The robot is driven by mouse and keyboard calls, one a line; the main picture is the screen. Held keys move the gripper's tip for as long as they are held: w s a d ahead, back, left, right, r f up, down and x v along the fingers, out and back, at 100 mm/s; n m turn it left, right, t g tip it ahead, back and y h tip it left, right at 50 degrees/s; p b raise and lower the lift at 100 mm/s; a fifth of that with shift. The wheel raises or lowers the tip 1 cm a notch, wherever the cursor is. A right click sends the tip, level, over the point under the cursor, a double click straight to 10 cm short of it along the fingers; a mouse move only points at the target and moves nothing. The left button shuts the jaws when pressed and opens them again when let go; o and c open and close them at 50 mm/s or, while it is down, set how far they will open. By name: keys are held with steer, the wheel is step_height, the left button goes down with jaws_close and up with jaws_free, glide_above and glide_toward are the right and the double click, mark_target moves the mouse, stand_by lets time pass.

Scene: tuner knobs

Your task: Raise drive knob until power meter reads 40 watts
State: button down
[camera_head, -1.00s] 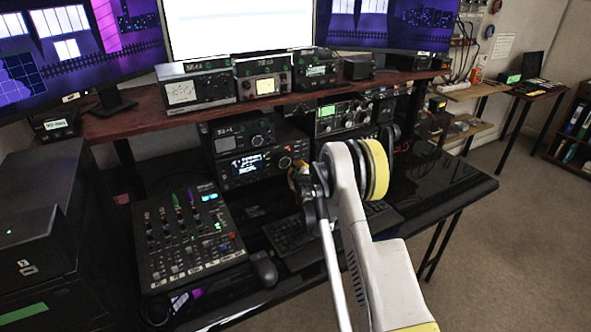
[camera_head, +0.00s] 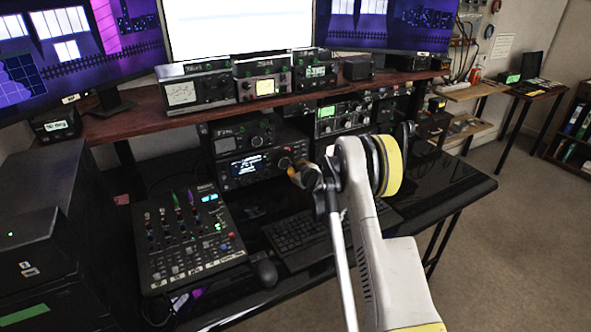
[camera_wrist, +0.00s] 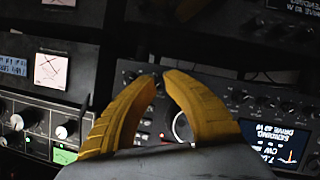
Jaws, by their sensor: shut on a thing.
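The black radio (camera_head: 240,168) with a lit display sits under the wooden shelf. A round knob (camera_head: 285,163) is at the right of its front. My gripper (camera_head: 293,172) is at that knob. The radio's display (camera_wrist: 275,143) appears upside down there, with small text naming drive in watts. A white-faced meter (camera_head: 180,93) and a yellowish meter (camera_head: 264,87) stand on the shelf. Their readings are too small to tell.
A mixer (camera_head: 188,240), a mouse (camera_head: 264,270) and a keyboard (camera_head: 300,232) lie on the desk below. Another rack unit (camera_head: 340,117) is right of the radio, and in the wrist view a crossed-needle meter (camera_wrist: 52,70) is on a unit at left. The shelf edge is above.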

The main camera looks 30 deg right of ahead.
stand_by(0.4)
steer(key=c, duration=1.7)
jaws_free()
steer(key=shift+s, duration=0.1)
steer(key=v, duration=1.2)
steer(key=shift+r, duration=0.1)
